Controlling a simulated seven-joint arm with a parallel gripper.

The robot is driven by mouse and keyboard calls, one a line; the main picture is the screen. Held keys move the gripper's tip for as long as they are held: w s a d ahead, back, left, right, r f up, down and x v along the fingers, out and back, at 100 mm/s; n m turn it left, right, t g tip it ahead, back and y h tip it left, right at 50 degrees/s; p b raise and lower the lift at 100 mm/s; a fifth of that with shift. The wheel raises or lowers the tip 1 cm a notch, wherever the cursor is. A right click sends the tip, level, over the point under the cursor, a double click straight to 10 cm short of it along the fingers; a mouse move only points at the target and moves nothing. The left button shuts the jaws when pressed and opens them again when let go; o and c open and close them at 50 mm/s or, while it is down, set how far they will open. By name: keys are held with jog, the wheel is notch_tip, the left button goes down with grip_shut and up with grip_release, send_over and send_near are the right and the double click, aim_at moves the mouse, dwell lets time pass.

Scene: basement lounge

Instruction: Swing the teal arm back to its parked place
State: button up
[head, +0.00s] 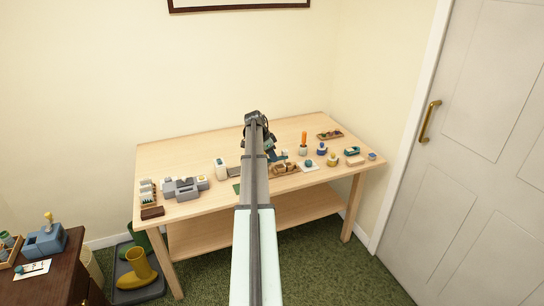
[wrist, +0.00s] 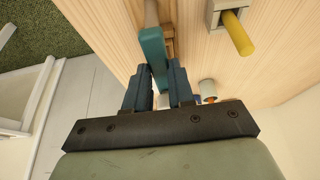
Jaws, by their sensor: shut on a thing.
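The near end of the bar is partly hidden between the fingers. In the head view my gripper (head: 270,152) is over the middle of the table, and a small teal part (head: 278,157) shows by it. My own arm hides much of what is there. The parked place cannot be made out.
A grey holder with a yellow peg (wrist: 236,32) is right of the bar in the wrist view. On the table (head: 190,150), grey blocks (head: 184,187) stand left, an orange-topped piece (head: 303,144) and several small items right. The back left is clear.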

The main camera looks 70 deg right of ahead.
aim_at(269, 159)
grip_shut()
dwell(0.3)
jog(key=m, duration=0.1)
jog(key=m+y, duration=0.1)
jog(key=m, duration=0.1)
jog(key=shift+s+a+m+g, duration=0.2)
jog(key=shift+a+m+g, duration=0.1)
jog(key=shift+m+g, duration=0.1)
jog(key=a+m+y, duration=0.1)
jog(key=m, duration=0.3)
jog(key=a+m+y, duration=0.1)
jog(key=m+y, duration=0.1)
jog(key=m, duration=0.3)
jog(key=a+m+y, duration=0.1)
jog(key=m+y, duration=0.1)
jog(key=m, duration=0.3)
jog(key=shift+w+t, duration=0.2)
jog(key=shift+t, duration=0.2)
